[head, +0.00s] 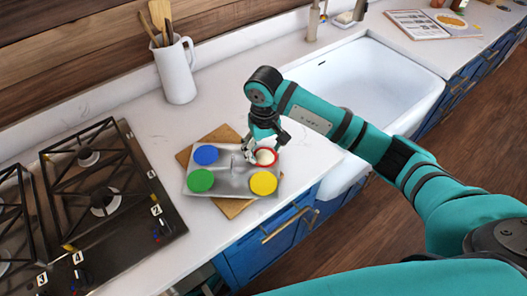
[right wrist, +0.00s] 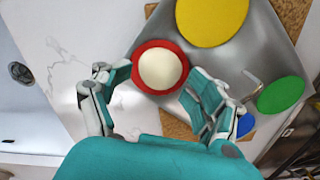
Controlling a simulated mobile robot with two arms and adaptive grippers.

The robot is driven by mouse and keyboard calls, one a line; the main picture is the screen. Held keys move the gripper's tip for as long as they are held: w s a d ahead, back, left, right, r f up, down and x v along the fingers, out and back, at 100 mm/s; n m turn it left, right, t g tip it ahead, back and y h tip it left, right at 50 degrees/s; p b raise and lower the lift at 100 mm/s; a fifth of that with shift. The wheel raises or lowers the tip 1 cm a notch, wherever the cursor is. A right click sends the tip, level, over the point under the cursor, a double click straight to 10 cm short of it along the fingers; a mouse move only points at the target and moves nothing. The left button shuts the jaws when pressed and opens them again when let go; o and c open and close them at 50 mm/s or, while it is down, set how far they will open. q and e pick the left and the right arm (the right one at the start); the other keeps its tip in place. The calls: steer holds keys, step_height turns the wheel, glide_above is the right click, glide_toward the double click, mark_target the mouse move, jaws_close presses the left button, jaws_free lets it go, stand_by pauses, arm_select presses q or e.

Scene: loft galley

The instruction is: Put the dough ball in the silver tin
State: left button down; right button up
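The pale dough ball (head: 265,157) lies in a red round dish or ring at the right corner of a silver metal tray (head: 233,187), the only silver tin-like thing I see. In the right wrist view the dough ball (right wrist: 161,69) is inside the red rim (right wrist: 139,79). My right gripper (head: 265,143) is over that corner. Its fingers (right wrist: 155,88) are spread open at either side of the red rim, with nothing between them gripped; whether they touch the rim I cannot tell. My left gripper is not in view.
Blue (head: 206,155), green (head: 200,180) and yellow (head: 264,183) discs are on the tray, which sits on a wooden board (head: 233,207). A gas hob (head: 95,215) is left, a white utensil jug (head: 175,70) behind, a white sink (head: 360,80) right.

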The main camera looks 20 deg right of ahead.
mark_target(264, 153)
step_height(264, 153, up, 11)
steer(key=b, duration=0.3)
steer(key=shift+w+f, duration=0.1)
steer(key=shift+f, duration=0.05)
